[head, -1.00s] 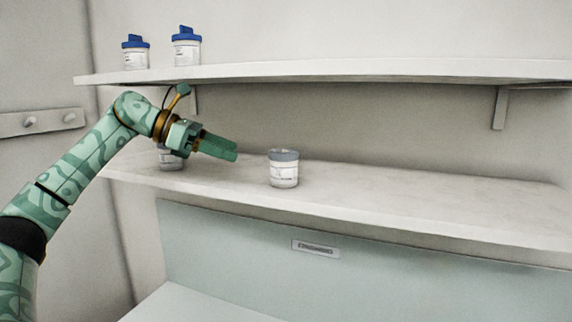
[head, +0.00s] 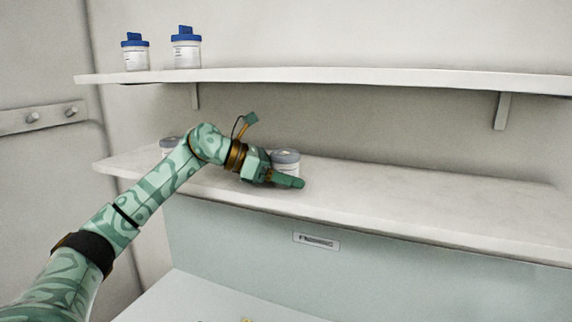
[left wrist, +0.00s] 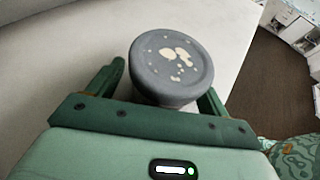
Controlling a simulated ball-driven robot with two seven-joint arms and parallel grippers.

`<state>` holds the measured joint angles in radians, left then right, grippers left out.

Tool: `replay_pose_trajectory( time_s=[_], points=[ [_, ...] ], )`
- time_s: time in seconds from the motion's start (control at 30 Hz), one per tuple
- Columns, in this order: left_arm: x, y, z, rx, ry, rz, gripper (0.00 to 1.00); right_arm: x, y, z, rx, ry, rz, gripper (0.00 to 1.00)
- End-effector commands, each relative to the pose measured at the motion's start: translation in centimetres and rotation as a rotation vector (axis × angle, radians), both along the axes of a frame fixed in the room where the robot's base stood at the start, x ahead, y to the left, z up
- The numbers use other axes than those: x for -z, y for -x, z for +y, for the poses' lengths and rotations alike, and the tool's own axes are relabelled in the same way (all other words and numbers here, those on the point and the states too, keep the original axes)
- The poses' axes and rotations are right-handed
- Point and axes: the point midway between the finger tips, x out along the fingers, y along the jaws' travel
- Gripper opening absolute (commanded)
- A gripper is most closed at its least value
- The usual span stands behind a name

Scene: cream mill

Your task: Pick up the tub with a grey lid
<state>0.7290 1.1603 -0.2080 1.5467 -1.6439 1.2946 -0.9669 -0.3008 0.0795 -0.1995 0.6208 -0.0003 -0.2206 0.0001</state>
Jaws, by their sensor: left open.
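The tub with a grey lid (head: 286,158) stands upright on the lower shelf, partly hidden behind my left gripper (head: 290,181) in the head view. In the left wrist view the tub's grey lid (left wrist: 172,66) has pale blotches and sits between the two green fingers (left wrist: 162,92). The left gripper is open, with one finger on each side of the tub. Whether a finger touches it cannot be told. A second tub (head: 169,143) at the left of the same shelf is mostly hidden by my arm. My right gripper is not in view.
The lower shelf (head: 420,195) is clear to the right of the tub. An upper shelf (head: 330,75) with a bracket (head: 501,111) runs above it, holding two blue-lidded tubs (head: 135,55) (head: 186,50). A rail with pegs (head: 45,116) is on the left wall.

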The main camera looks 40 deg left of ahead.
Motion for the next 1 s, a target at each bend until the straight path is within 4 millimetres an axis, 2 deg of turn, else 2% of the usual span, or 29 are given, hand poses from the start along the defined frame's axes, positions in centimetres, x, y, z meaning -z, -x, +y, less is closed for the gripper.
replay_pose_trajectory(
  time_s=[0.07,0.1,0.3,0.67,0.87,1.0],
  points=[
    [0.1,0.0,0.0,0.000,-0.001,0.001,0.79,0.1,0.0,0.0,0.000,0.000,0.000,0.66],
    [0.1,0.0,0.0,0.000,-0.001,0.001,0.73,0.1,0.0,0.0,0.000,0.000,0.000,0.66],
    [0.1,0.0,0.0,0.000,-0.001,0.001,0.21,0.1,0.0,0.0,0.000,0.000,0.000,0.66],
    [-0.3,0.0,0.1,0.000,-0.001,-0.001,0.21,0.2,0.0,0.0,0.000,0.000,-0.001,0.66],
    [-1.9,0.0,0.1,0.000,-0.002,-0.004,0.21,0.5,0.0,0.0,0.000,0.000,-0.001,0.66],
    [-3.7,0.0,0.1,0.000,-0.001,-0.005,0.21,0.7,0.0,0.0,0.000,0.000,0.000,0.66]
  ],
)
